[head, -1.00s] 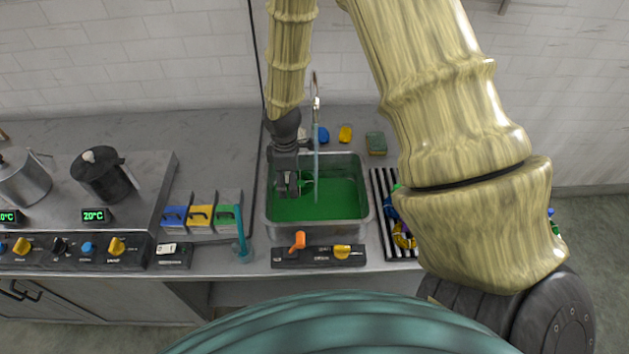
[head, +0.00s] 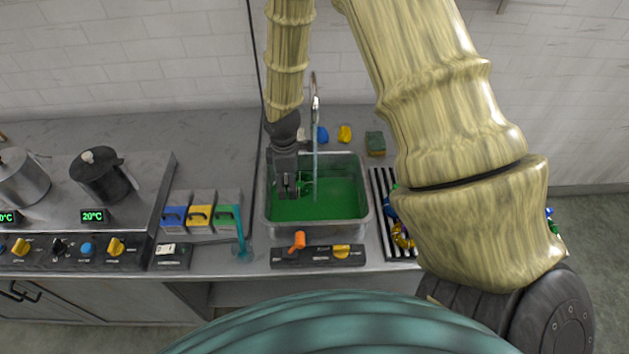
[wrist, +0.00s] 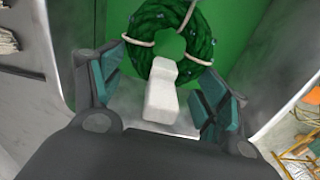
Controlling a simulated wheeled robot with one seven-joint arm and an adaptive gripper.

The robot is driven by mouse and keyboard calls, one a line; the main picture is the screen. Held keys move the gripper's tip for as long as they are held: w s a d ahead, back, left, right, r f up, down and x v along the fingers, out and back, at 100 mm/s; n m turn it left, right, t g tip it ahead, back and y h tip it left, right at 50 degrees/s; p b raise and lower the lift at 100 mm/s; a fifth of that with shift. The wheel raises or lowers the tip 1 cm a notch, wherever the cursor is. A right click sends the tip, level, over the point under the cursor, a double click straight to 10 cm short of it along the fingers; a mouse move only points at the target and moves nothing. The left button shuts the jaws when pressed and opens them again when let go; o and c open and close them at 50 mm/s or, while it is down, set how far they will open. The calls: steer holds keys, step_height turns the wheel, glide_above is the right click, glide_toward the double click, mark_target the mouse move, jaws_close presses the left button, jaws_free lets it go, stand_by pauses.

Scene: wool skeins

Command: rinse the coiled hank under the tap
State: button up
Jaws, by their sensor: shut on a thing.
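My gripper (head: 288,190) reaches down into the left part of the sink (head: 366,212). In the wrist view, my gripper (wrist: 162,92) is shut on a white tab (wrist: 160,98) attached to the coiled hank. The coiled hank (wrist: 146,32) is a dark green ring with pale ties, just beyond the fingertips. In the head view the hank (head: 307,188) is small and partly hidden by the gripper. The tap (head: 316,100) stands behind the sink, and a pale blue stream (head: 315,150) falls beside the hank. I cannot tell whether the stream touches it. The sink's inside looks green.
Blue, yellow and green handled boxes (head: 202,198) stand left of the sink. A striped rack (head: 381,195) with coloured items is at right, partly behind my arm. Orange and yellow knobs (head: 298,241) are in front. A dark pot (head: 103,178) stands at far left.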

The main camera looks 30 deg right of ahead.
steer(key=shift+r, duration=0.35)
steer(key=shift+f, duration=0.45)
steer(key=shift+r+p, duration=0.45)
steer(key=shift+p, duration=0.1)
steer(key=shift+f, duration=0.45)
stand_by(0.4)
steer(key=shift+r+p, duration=0.3)
steer(key=shift+r, duration=0.15)
steer(key=shift+f, duration=0.45)
stand_by(0.5)
steer(key=shift+r, duration=0.25)
steer(key=shift+r+p, duration=0.2)
steer(key=shift+p, duration=0.1)
steer(key=shift+f, duration=0.45)
